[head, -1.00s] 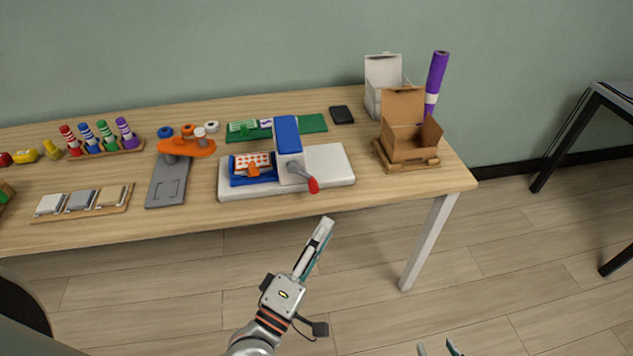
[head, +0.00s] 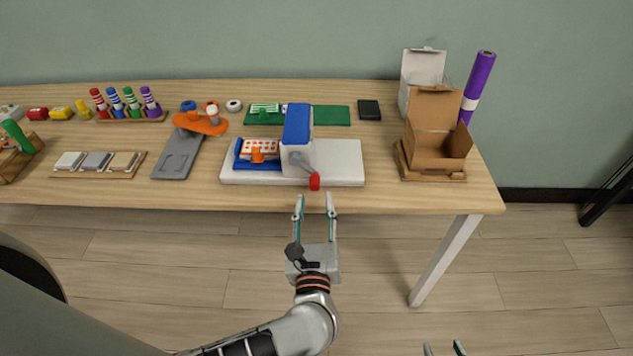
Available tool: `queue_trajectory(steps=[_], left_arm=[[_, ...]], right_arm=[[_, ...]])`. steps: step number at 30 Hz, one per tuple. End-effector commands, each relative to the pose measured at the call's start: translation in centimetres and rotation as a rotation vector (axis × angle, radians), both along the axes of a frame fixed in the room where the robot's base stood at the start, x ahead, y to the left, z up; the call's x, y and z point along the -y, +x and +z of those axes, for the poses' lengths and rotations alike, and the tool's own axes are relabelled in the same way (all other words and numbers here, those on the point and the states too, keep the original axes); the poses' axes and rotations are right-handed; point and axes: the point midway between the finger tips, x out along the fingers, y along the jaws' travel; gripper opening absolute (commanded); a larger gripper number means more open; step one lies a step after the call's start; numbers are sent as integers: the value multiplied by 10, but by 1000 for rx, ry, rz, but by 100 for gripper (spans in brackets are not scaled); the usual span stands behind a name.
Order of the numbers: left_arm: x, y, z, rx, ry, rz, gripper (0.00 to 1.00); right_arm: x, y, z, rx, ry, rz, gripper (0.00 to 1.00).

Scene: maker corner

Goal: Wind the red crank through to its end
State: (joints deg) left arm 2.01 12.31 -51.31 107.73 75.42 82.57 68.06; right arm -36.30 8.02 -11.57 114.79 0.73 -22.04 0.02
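The red crank handle (head: 315,182) sits at the end of a grey arm on the front of a white machine (head: 340,166) with a blue top (head: 297,124). The handle points down and slightly right, over the base's front edge. My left gripper (head: 315,202) is open and empty, its two fingers pointing at the table, just below and in front of the red handle; I see no contact. My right gripper (head: 444,349) shows only its fingertips at the bottom edge, with a gap between them.
An open cardboard box (head: 437,143) on a wooden tray and a purple roll (head: 478,85) stand on the right. A grey plate (head: 177,156) and a wooden tray of tiles (head: 97,172) lie on the left. The table's front edge lies between my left gripper's body and the machine.

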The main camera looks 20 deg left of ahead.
Motion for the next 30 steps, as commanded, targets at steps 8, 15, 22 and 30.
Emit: queue_trajectory(steps=[8, 15, 22, 30], left_arm=[[-13, 42, 3, 6, 5, 2, 34], [-19, 62, 2, 4, 5, 1, 34], [-20, 64, 1, 2, 5, 0, 34], [-20, 64, 2, 3, 5, 1, 0]], right_arm=[[-3, -2, 1, -5, 8, 0, 40], [-3, -6, -3, -15, 8, 0, 40], [-3, -7, -3, -15, 8, 0, 40], [-2, -5, 0, -9, 7, 1, 40]])
